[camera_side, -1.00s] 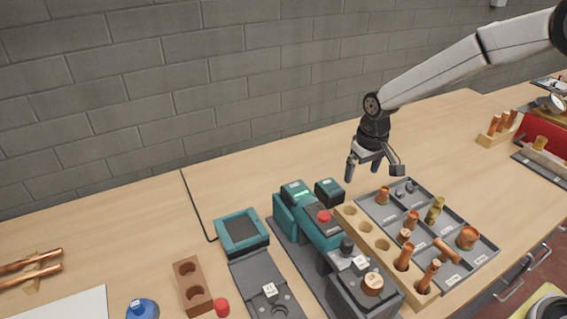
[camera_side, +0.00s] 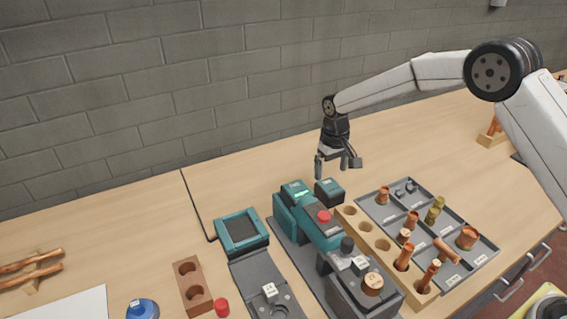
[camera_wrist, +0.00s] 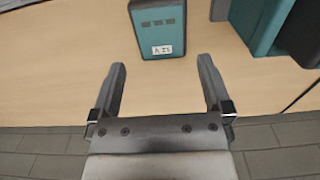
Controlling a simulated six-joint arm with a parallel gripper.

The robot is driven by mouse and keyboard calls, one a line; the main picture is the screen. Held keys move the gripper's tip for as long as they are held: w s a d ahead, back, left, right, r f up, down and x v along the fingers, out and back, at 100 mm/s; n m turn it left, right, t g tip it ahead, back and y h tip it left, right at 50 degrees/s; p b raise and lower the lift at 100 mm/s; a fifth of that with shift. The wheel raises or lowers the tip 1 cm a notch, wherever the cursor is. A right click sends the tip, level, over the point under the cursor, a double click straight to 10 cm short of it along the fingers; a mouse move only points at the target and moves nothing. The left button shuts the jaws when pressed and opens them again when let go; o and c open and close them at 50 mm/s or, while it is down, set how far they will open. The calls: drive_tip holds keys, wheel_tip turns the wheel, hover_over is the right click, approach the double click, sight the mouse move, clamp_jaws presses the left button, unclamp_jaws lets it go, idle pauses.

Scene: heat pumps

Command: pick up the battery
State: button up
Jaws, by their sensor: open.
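The battery is most likely the small teal and dark block (camera_side: 329,191) standing on the table behind the teal machine. My gripper (camera_side: 336,170) is open and empty, pointing down just above and behind the block in the side view. In the wrist view my gripper (camera_wrist: 162,65) has its two fingers spread wider than the block, which lies ahead of the fingertips and about centred between them. I see no contact.
The teal and grey machine (camera_side: 318,228) stands close to the block. A wooden rack with holes (camera_side: 365,227) and a grey parts tray (camera_side: 420,200) with copper fittings lie to the right. The table behind is clear.

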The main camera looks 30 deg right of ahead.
sight(329, 184)
drive_tip(key=shift+f, duration=0.8)
drive_tip(key=shift+f, duration=0.1)
drive_tip(key=shift+s+a+f, duration=0.1)
drive_tip(key=shift+f, duration=2.4)
clamp_jaws()
